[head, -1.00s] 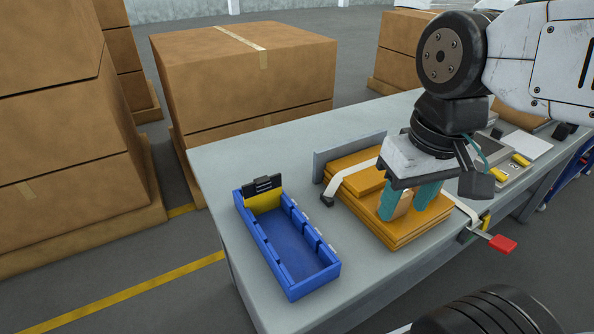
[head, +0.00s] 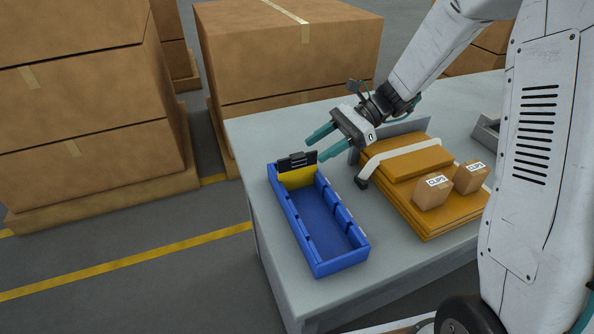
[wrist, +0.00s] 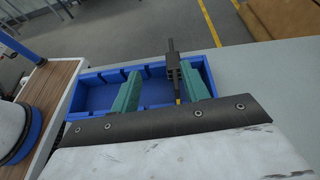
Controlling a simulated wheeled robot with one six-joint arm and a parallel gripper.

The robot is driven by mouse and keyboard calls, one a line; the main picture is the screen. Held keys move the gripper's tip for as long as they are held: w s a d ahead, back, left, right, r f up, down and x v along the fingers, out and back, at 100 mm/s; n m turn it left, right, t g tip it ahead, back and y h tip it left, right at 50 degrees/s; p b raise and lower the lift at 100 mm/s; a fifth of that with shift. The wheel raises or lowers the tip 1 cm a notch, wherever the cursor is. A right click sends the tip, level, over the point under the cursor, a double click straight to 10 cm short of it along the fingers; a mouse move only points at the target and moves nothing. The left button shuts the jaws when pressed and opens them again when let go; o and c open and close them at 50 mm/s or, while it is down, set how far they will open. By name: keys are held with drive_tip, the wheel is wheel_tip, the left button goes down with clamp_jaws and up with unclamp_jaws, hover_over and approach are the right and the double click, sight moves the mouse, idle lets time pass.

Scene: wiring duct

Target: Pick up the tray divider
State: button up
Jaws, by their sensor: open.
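The tray divider (head: 296,176) is a yellow plate with a black clip-like grip on top. It stands upright at the far end of the blue tray (head: 352,256). My gripper (head: 316,147) is open and empty, just above and beside the divider's top, with its teal fingers pointing left. In the wrist view, the divider's dark grip (wrist: 173,72) shows between the two spread fingers, closer to the right finger. No contact can be made out. The divider's lower part is largely hidden in the wrist view.
Right of the tray, orange boards (head: 405,191) lie under a pale strap, with two small cartons (head: 433,193) on them. A grey upright plate (head: 405,127) stands behind. Large cardboard boxes (head: 290,50) stand beyond.

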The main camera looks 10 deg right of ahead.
sight(290, 161)
drive_tip(key=shift+w+f+m+y, duration=0.3)
drive_tip(key=shift+w+f, duration=0.1)
drive_tip(key=shift+f, duration=0.05)
drive_tip(key=shift+w+a+f, duration=0.15)
drive_tip(key=shift+a, duration=0.05)
drive_tip(key=x, duration=0.7)
drive_tip(key=shift+w+a+f, duration=0.1)
drive_tip(key=shift+w+a, duration=0.2)
clamp_jaws()
